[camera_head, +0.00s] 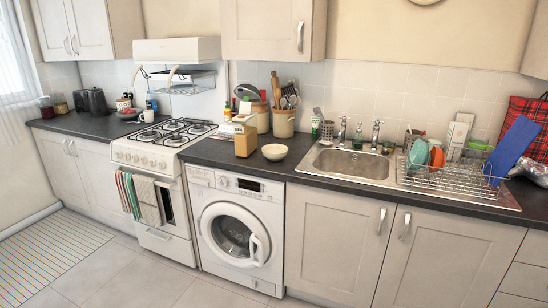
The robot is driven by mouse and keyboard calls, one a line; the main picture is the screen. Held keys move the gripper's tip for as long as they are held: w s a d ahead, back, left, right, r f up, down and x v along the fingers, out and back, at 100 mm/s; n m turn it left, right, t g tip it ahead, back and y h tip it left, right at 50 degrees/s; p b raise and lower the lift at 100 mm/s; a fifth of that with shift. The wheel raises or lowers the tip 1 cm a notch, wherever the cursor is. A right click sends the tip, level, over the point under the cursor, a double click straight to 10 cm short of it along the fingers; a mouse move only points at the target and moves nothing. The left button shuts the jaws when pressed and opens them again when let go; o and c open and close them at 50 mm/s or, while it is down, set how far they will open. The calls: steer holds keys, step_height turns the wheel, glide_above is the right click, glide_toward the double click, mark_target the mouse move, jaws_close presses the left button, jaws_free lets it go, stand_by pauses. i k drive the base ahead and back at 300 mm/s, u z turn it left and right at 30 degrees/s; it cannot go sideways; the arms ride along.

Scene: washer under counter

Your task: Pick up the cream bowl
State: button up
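The cream bowl (274,152) stands upright on the dark counter, above the right part of the washing machine. It sits between a yellowish box on its left and the sink on its right, apart from both. My gripper does not show in the head view.
The yellow box (246,139) stands just left of the bowl, with utensil crocks (284,121) behind. The sink (352,163) and a dish rack (457,179) lie to the right. A stove (158,145) is left of the washing machine (236,225). The tiled floor in front is clear.

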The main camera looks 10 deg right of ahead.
mark_target(274, 152)
steer(key=z, duration=3.65)
steer(key=i, duration=0.1)
steer(key=u, duration=2.4)
steer(key=i, duration=0.9)
steer(key=u, duration=0.9)
